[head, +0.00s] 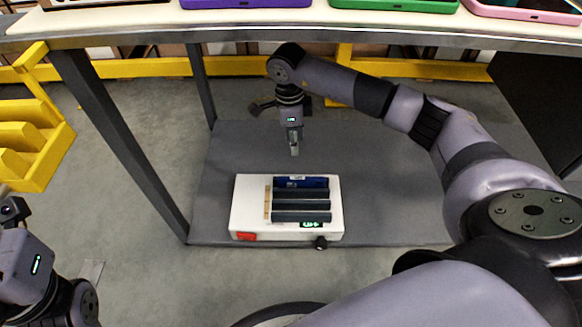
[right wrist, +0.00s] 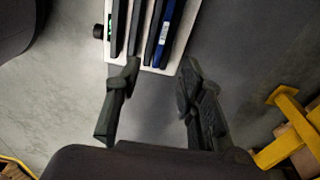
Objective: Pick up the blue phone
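The blue phone (head: 312,182) is a dark blue slab at the back of a row of dark slabs on a white box (head: 250,205). In the right wrist view the blue phone (right wrist: 165,32) carries a white label and lies at the right end of the row. My right gripper (head: 294,150) hangs just behind the box.
The box has a red switch, a green display and a black knob (head: 320,243), and stands on a grey lower shelf (head: 390,190). A pale upper shelf (head: 120,22) with purple, green and pink items runs overhead. A dark table leg (head: 125,150) and yellow bins (head: 30,140) stand left.

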